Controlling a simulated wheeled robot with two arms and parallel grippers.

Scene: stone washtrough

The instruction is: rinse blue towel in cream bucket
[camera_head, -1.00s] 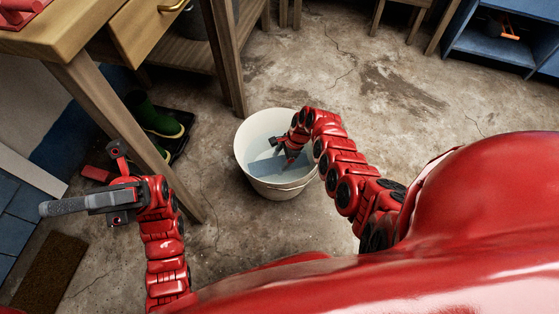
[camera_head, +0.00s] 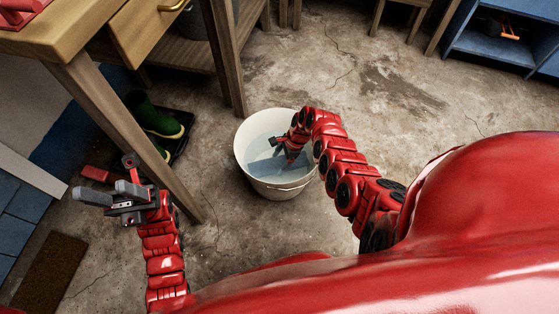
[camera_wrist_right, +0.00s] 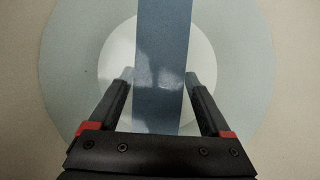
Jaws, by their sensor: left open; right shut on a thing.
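The cream bucket (camera_head: 262,187) stands on the floor in the middle of the head view, with water (camera_head: 258,140) in it. The blue towel (camera_head: 265,167) shows as a blue strip inside the bucket. In the right wrist view the towel (camera_wrist_right: 163,65) hangs between the fingers of my right gripper (camera_wrist_right: 160,88), with the water around it. My right gripper (camera_head: 286,158) reaches down into the bucket and is shut on the towel; its tips are hard to make out in the head view. My left gripper (camera_head: 108,196) is open and empty, left of the bucket and apart from it.
A wooden workbench (camera_head: 85,45) stands at the upper left, its leg between my left arm and the bucket. Green boots (camera_head: 152,118) stand on a dark tray (camera_head: 180,135) under it. A brown mat (camera_head: 50,272) lies at lower left. The concrete floor (camera_head: 420,130) right of the bucket is clear.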

